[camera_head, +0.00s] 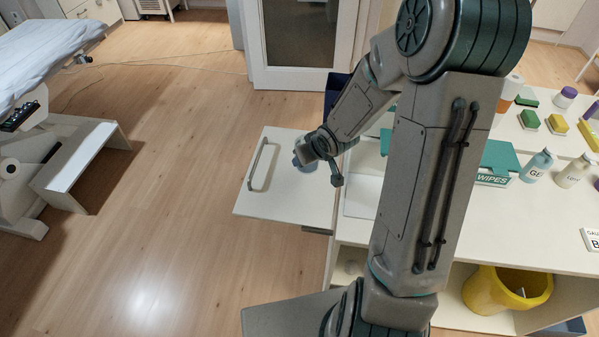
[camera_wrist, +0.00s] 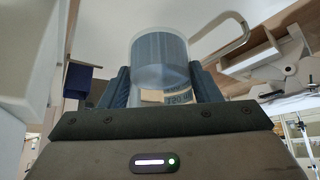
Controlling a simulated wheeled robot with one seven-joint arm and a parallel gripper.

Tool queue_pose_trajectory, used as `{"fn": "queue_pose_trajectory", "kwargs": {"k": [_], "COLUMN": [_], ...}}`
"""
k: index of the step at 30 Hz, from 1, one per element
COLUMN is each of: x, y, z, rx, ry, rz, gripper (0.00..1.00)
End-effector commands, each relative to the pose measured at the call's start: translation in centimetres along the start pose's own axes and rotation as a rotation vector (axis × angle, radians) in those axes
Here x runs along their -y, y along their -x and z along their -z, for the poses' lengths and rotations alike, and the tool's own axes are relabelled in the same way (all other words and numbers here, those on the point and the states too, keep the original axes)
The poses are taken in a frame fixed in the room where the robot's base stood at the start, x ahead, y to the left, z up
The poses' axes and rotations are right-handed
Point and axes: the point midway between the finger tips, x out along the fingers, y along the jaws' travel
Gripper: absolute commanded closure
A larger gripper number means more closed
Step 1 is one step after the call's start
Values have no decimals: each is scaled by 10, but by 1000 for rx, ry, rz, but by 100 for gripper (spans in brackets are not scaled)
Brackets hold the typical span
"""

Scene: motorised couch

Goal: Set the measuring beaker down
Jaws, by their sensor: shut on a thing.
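My gripper (camera_head: 318,160) is at the end of my arm, over the white panel with a grey bar handle (camera_head: 243,200). In the wrist view, my gripper (camera_wrist: 161,90) has its two dark fingers on either side of the measuring beaker (camera_wrist: 160,58) and is shut on it. The beaker is see-through, bluish-grey, with a small tan and printed mark near the fingers. In the head view my gripper mostly hides it. I cannot tell whether the beaker touches the panel.
The white counter (camera_head: 500,225) at right bears a teal wipes box (camera_head: 495,165), bottles (camera_head: 537,166) and coloured blocks. A yellow bin (camera_head: 507,292) is below. The couch (camera_head: 40,60) stands at far left with a low step (camera_head: 85,165). The floor between is clear.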

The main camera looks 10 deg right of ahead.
Motion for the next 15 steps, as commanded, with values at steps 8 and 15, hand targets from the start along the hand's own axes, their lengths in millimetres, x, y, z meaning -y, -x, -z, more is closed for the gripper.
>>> {"fn": "queue_pose_trajectory", "kwargs": {"k": [8, 15], "x": [-5, -6], "y": [6, 10], "z": [-3, -3], "rx": [-1, 0], "ry": [51, 81], "rz": [34, 54], "gripper": [69, 69]}}
